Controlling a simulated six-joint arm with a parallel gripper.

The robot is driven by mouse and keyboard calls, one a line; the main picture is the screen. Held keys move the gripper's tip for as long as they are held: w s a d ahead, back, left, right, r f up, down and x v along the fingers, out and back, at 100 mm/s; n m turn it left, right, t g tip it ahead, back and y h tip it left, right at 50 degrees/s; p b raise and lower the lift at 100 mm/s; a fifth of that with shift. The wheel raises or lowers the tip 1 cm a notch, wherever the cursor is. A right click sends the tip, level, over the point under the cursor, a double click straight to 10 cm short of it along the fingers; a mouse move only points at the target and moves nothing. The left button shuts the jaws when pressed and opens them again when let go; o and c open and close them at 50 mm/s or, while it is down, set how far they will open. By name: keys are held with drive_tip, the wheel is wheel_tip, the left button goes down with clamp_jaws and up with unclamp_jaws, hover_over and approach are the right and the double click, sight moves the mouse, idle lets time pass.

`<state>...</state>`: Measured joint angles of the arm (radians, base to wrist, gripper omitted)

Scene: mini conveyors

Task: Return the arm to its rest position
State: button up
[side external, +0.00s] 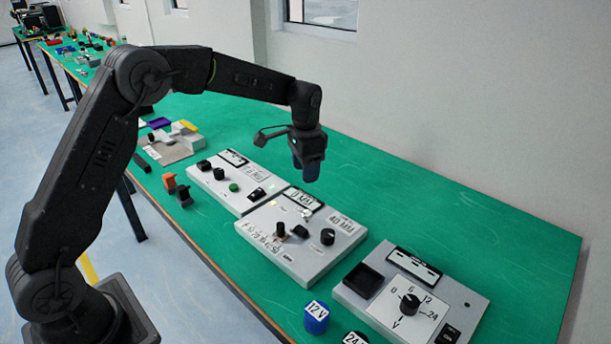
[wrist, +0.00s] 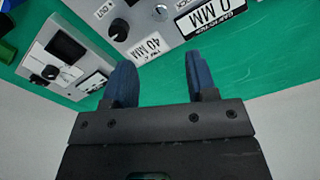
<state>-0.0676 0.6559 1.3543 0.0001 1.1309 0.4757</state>
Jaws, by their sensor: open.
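My gripper (side external: 307,166) hangs at the end of my arm, above the back edge of the middle control panel, clear of it. In the wrist view its two blue fingers (wrist: 158,82) are spread apart with nothing between them, and green table shows in the gap. The middle panel (side external: 337,258) has black knobs, a "0 MM" display (side external: 306,198) and a "40 MM" label (side external: 341,222). The display also shows in the wrist view (wrist: 213,17), upside down. My arm reaches out over the green table (side external: 483,215).
A panel with a green button (side external: 222,201) stands to the left. A voltage panel with a dial (side external: 446,312) stands to the right. A blue "12 V" cylinder (side external: 316,320) is near the front edge. The table's back right is clear.

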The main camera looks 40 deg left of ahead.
drive_tip(key=s+d+r+n+t, duration=0.2)
drive_tip(key=s+r+t, duration=0.1)
drive_tip(key=s+r, duration=1.05)
drive_tip(key=s+d+f+n+t, duration=0.1)
drive_tip(key=s+n+t, duration=0.1)
drive_tip(key=s, duration=1.6)
drive_tip(key=shift+s+d+f+n+t, duration=0.15)
drive_tip(key=shift+d+f+n+t, duration=0.15)
drive_tip(key=shift+f, duration=0.05)
